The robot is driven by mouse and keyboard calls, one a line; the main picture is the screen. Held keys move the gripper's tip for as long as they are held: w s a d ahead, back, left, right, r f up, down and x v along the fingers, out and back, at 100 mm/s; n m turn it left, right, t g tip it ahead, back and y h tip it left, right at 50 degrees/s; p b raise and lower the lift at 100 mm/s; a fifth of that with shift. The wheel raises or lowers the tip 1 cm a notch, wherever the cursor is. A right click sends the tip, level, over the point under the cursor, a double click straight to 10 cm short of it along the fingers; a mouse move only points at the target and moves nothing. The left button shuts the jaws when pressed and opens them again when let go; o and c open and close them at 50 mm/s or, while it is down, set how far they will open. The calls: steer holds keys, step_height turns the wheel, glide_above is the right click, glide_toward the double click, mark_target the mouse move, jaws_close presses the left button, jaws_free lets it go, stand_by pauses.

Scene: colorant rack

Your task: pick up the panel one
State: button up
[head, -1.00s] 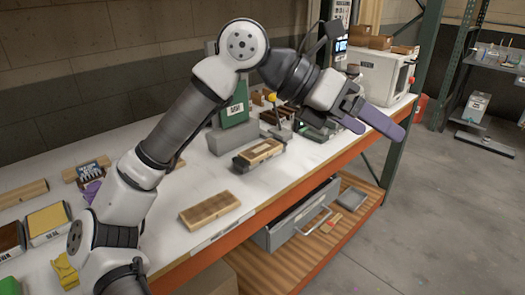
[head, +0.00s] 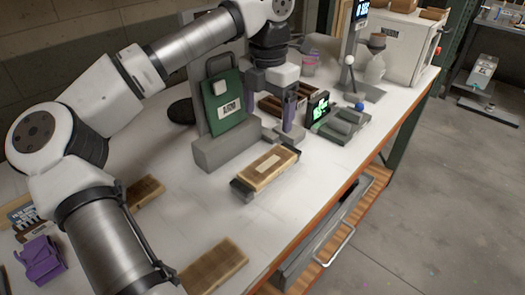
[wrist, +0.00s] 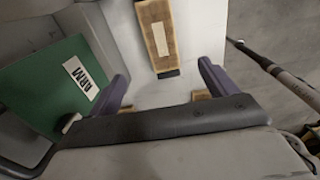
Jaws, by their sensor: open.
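A wooden panel (head: 268,167) with a pale label lies in a dark-ended holder on the white bench. It also shows between my fingers in the wrist view (wrist: 150,38); its label is too small to read. Plain wooden panels lie at the front (head: 214,264) and to the left (head: 147,191). I cannot tell from markings which is panel one. My gripper (head: 294,112) points down, open and empty, with purple fingers. It is beyond the labelled panel and right of the green board (head: 223,105).
The green board, marked ARM in the wrist view (wrist: 50,85), stands upright in a grey block (head: 226,150). A device with a lit green screen (head: 318,107) is right of my gripper. A purple item (head: 39,262) lies front left. An open drawer (head: 320,240) juts below the bench edge.

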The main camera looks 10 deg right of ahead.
steer(key=p, duration=0.1)
glide_above(268, 164)
step_height(268, 164, down, 7)
steer(key=shift+a+f, duration=0.15)
steer(key=shift+f, duration=0.05)
steer(key=shift+f+p, duration=1.3)
steer(key=shift+f, duration=1.85)
steer(key=c, duration=1.2)
steer(key=shift+r, duration=0.1)
